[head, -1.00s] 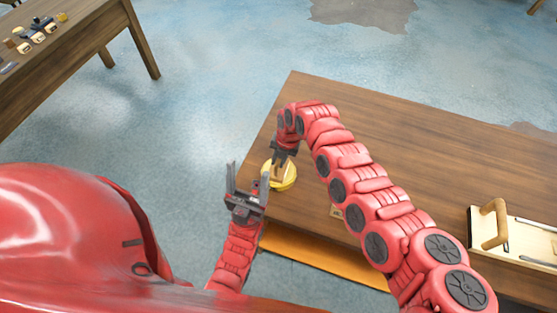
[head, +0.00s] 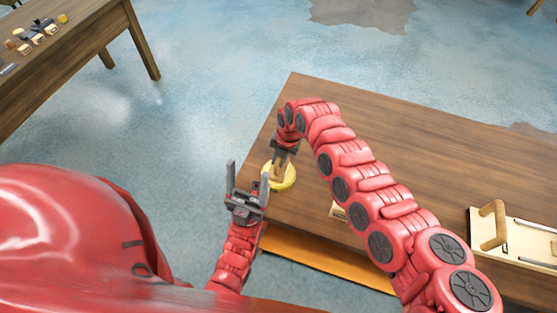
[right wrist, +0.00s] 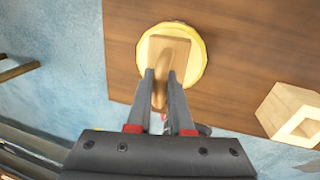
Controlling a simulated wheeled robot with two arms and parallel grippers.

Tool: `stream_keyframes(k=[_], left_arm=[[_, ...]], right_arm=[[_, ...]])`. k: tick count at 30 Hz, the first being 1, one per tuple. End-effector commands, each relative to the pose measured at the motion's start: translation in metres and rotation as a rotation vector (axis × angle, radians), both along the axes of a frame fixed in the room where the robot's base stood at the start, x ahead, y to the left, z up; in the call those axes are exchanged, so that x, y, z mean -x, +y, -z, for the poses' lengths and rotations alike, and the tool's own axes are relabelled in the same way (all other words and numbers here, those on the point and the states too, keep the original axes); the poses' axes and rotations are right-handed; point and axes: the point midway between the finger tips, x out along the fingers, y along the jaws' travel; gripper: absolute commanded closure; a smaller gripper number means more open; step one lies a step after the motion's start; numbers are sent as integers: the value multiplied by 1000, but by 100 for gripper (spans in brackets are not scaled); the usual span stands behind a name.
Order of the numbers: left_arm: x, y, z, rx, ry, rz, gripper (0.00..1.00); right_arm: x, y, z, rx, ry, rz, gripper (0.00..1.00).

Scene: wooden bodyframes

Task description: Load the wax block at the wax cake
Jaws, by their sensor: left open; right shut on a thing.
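The wax cake (head: 291,180) is a round yellow disc at the left end of the wooden table. It also shows in the right wrist view (right wrist: 199,62). The wax block (right wrist: 157,47) is a tan wooden block with a rounded handle. My right gripper (right wrist: 162,75) is shut on that handle. The block overlaps the cake's face in the right wrist view; whether they touch, I cannot tell. In the head view my right gripper (head: 282,156) is above the cake, with the block (head: 277,171) partly hidden. My left gripper (head: 248,180) is open and empty, left of the cake.
A hollow wooden piece (right wrist: 293,114) lies on the table, right of the cake in the wrist view. A pale tray with a wooden handle (head: 493,225) sits at the right. Another table (head: 80,45) at upper left holds several small items. The table's far middle is clear.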

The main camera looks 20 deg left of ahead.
Motion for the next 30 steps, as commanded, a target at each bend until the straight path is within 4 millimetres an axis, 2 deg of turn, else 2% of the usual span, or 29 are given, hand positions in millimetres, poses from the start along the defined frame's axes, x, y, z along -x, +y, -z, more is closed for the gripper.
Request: stream_keyframes(k=[1, 16, 30], left_arm=[[0, 0, -6, 0, 0, 0, 28], [0, 0, -22, 0, 0, 0, 28], [0, 0, -23, 0, 0, 0, 28]], right_arm=[[-1, 0, -8, 0, -1, 0, 100], [0, 0, -50, -1, 1, 0, 100], [0, 0, -56, -1, 0, 1, 100]])
